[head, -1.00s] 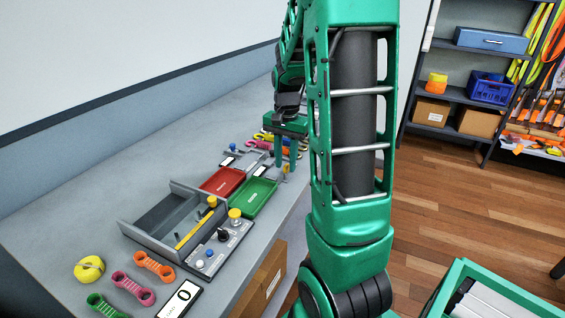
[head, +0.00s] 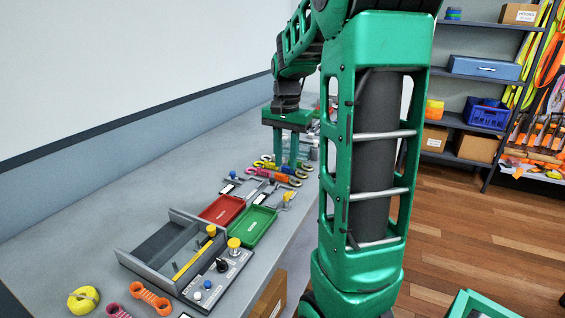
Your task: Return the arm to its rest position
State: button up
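My gripper (head: 285,152) hangs from my green arm above the far part of the workbench (head: 150,205), fingers pointing down. Its two green fingers stand apart with a clear gap between them, and nothing shows held there. Colourful straps with hooks (head: 277,170) lie behind and below the fingertips. The gripper looks raised clear of the bench, though its exact height is hard to tell. My large arm link hides part of the bench's right side.
A red tray (head: 222,209), a green tray (head: 252,226) and a grey box (head: 160,247) with a control panel (head: 218,279) stand on the bench. A yellow roll (head: 83,299) lies at the near left. Shelves (head: 470,95) stand at the right over open wooden floor.

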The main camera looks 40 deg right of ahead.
dwell(0.3)
jog(key=s+a+f+n, duration=0.2)
jog(key=s+a+n, duration=0.2)
jog(key=s, duration=0.6)
jog(key=s+a+f+n, duration=0.3)
jog(key=s+a, duration=0.6)
jog(key=s, duration=0.1)
jog(key=shift+s+f+n, duration=0.3)
jog(key=shift+s+n, duration=0.1)
jog(key=shift+w+f, duration=0.25)
jog(key=shift+w, duration=0.35)
jog(key=shift+o, duration=0.5)
